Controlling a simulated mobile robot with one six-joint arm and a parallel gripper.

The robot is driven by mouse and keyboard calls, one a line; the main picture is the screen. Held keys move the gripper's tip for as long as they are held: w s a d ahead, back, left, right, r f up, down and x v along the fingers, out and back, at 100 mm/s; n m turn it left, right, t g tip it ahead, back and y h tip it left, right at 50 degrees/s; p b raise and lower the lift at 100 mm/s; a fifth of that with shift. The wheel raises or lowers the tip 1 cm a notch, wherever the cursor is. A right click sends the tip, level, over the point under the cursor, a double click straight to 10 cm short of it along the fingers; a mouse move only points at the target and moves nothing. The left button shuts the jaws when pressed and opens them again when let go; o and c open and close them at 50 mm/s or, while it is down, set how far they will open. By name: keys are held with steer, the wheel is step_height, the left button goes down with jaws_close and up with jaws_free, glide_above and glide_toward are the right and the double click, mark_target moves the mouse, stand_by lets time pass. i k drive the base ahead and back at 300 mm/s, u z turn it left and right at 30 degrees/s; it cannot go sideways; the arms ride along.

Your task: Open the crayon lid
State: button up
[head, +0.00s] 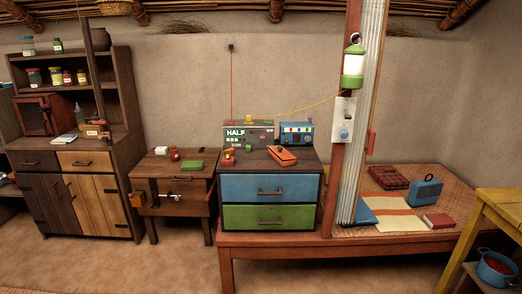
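No thing in the head view can be told for sure as the crayon lid. A blue box (297,134) with a row of small coloured marks on its front stands at the back of the drawer chest. A flat orange case (282,156) with a dark piece on top lies at the chest's front right. It looks shut, but it is too small to tell whether it has a lid. A small red and yellow thing (229,157) stands at the chest's front left. My gripper is not in view.
The drawer chest (269,216) has blue and green drawers, both shut. A grey-green unit (250,134) stands on it. A small wooden table (160,168) is to its left, a post (344,205) to its right. A yellow table (501,206) stands at far right. Foreground floor is clear.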

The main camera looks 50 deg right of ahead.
mark_target(282, 152)
steer(key=u, duration=0.6)
steer(key=k, duration=1.1)
steer(key=z, duration=1.1)
steer(key=i, duration=1.05)
steer(key=u, duration=0.1)
